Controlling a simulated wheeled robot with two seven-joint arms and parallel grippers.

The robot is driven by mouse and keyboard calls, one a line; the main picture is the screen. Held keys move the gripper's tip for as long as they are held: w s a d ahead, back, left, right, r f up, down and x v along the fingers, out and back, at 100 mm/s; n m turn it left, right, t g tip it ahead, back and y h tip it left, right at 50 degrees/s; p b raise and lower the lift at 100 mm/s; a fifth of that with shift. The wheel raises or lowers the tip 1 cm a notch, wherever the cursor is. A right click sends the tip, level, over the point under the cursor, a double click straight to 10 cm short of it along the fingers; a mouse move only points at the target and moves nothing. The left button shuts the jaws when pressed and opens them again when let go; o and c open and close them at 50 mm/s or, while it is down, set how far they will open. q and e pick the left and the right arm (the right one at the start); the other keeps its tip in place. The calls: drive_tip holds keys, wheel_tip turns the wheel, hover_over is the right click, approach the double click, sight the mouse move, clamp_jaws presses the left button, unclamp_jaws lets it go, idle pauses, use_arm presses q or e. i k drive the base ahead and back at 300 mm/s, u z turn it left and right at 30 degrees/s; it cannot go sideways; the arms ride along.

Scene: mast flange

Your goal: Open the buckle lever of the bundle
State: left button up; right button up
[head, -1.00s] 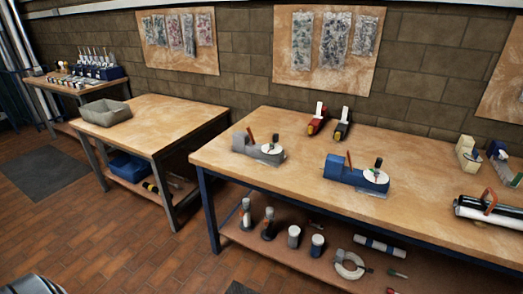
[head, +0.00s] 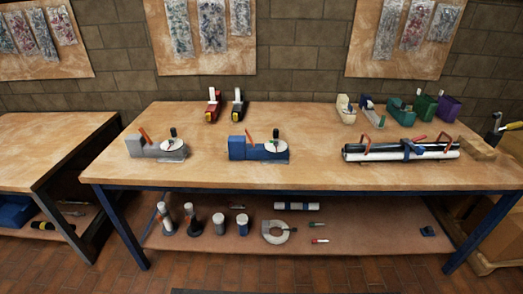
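The bundle (head: 385,153) lies on the right part of the long workbench (head: 300,180). It is made of dark and white tubes lying side by side. A blue strap with a buckle (head: 411,150) goes around its middle, and a small red-tipped piece shows at the buckle. Red handles or clamps (head: 366,143) stand near both of its ends. The buckle is too small to tell how its lever sits. Neither of my grippers is in view.
A grey device (head: 150,148) and a blue device (head: 250,149) stand on the bench to the left. Several coloured dispensers (head: 398,107) stand behind the bundle. A wooden block (head: 478,147) lies at its right end. The bench front is clear.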

sight(423, 136)
drive_tip(key=k, duration=0.55)
drive_tip(key=z, duration=1)
drive_tip(key=i, duration=1.05)
drive_tip(key=z, duration=0.05)
drive_tip(key=k, duration=0.65)
drive_tip(key=z, duration=0.65)
drive_tip(key=i, duration=0.75)
drive_tip(key=z, duration=0.9)
drive_tip(key=i, duration=1.05)
drive_tip(key=z, duration=0.1)
